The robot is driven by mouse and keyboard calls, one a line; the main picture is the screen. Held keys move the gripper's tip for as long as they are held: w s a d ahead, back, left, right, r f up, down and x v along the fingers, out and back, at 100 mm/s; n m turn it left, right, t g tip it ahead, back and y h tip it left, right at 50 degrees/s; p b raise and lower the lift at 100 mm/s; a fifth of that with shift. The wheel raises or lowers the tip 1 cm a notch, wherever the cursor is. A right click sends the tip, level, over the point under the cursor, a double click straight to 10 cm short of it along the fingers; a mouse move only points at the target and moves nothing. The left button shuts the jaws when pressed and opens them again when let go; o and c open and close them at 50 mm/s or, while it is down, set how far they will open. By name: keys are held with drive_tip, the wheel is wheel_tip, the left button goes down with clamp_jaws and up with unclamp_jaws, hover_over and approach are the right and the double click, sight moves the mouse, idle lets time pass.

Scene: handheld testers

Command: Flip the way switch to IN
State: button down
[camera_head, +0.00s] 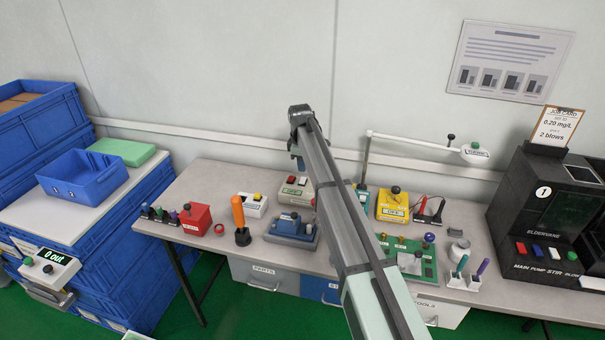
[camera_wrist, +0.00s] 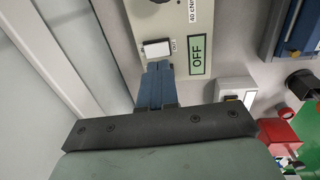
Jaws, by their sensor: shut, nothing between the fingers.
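A beige box (camera_wrist: 143,22) carries a white rocker switch (camera_wrist: 156,49) with a small label beside it that appears to read OUT.
A blue device (camera_head: 291,228) stands in front of the box, and a white switch box (camera_head: 252,205) is to its left. An orange-handled tool (camera_head: 238,215) stands upright further left. A yellow box (camera_head: 392,206) is to the right. The wall is close behind.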

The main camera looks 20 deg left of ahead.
sight(303, 178)
wheel_tip(303, 178, up, 8)
drive_tip(key=s, duration=0.1)
drive_tip(key=shift+r, duration=0.2)
idle(0.3)
drive_tip(key=shift+w+a+r, duration=0.15)
drive_tip(key=shift+w, duration=0.6)
drive_tip(key=f, duration=0.4)
drive_tip(key=w+f, duration=0.1)
drive_tip(key=f, duration=0.9)
drive_tip(key=shift+w, duration=0.35)
